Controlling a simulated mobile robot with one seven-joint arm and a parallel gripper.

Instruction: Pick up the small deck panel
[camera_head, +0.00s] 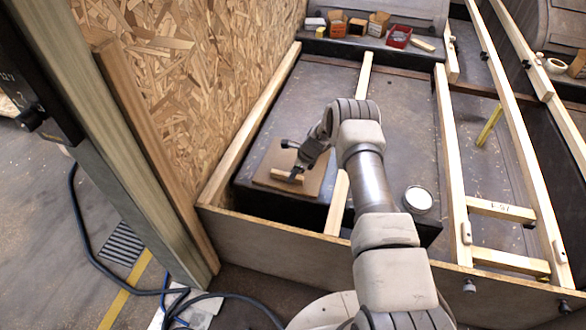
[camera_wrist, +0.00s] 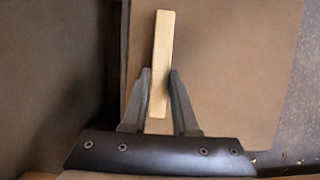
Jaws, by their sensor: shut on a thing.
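The small deck panel (camera_head: 281,157) is a flat brown board with a pale wooden batten (camera_head: 284,174) on top as a grip. It is over the left front part of the dark deck, and its brown face fills much of the wrist view (camera_wrist: 225,60). My gripper (camera_head: 297,176) is shut on the batten. In the wrist view its two fingers (camera_wrist: 160,78) press the batten (camera_wrist: 162,45) from both sides. Whether the panel rests on the deck or hangs just above it I cannot tell.
Pale wooden beams (camera_head: 445,140) and a low front board (camera_head: 300,235) frame the dark deck (camera_head: 400,95). A chipboard wall (camera_head: 200,70) stands close on the left. A white-topped round can (camera_head: 418,199) is right of my arm. Small boxes (camera_head: 357,27) and a red bin (camera_head: 399,37) stand behind.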

